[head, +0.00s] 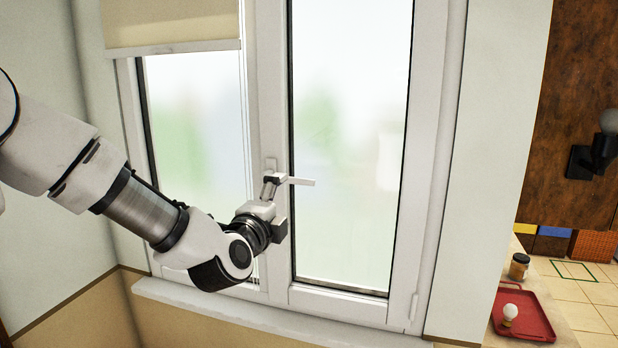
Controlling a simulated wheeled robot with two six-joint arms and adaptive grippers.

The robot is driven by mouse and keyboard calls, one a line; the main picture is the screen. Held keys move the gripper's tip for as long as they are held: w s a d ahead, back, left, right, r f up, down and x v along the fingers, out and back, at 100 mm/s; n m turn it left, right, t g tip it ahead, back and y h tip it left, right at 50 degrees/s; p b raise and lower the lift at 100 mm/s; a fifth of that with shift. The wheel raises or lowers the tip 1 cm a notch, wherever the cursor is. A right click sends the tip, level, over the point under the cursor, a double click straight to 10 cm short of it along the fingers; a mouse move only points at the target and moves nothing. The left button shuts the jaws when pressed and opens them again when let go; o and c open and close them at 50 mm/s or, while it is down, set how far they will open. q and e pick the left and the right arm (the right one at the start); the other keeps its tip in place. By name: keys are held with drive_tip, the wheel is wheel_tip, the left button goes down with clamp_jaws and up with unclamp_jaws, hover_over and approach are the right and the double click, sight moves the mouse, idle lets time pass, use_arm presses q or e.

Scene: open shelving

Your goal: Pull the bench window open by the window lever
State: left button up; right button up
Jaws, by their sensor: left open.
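The bench window (350,120) is a white-framed window with frosted-looking panes, and its right sash looks shut in the frame. The white window lever (303,182) sits on the middle upright and points right, roughly level. My left gripper (273,181) is open at the lever's pivot end, with its fingers pointing up. It overlaps the base of the lever in the picture. I cannot tell whether the fingers touch the lever or stand around it. My right gripper is not in view.
A beige blind (170,22) covers the top of the left pane. A white sill (230,315) runs below. At right, a red tray (535,322) holds a light bulb (510,313), with a small jar (519,266) behind. A black wall fixture (582,160) is on the brown panel.

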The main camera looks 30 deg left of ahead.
sight(299, 183)
use_arm(q)
drive_tip(key=b+x, duration=0.2)
drive_tip(key=x, duration=0.6)
drive_tip(key=shift+w+d, duration=0.15)
drive_tip(key=shift+w, duration=0.1)
drive_tip(key=p+x, duration=0.1)
drive_tip(key=x, duration=0.2)
drive_tip(key=shift+a+r, duration=0.15)
drive_tip(key=shift+a, duration=0.05)
drive_tip(key=shift+w+a, duration=0.3)
drive_tip(key=shift+a, duration=0.1)
drive_tip(key=shift+d, duration=0.15)
drive_tip(key=shift+w+d, duration=0.1)
drive_tip(key=shift+d, duration=0.05)
drive_tip(key=c, duration=0.6)
clamp_jaws()
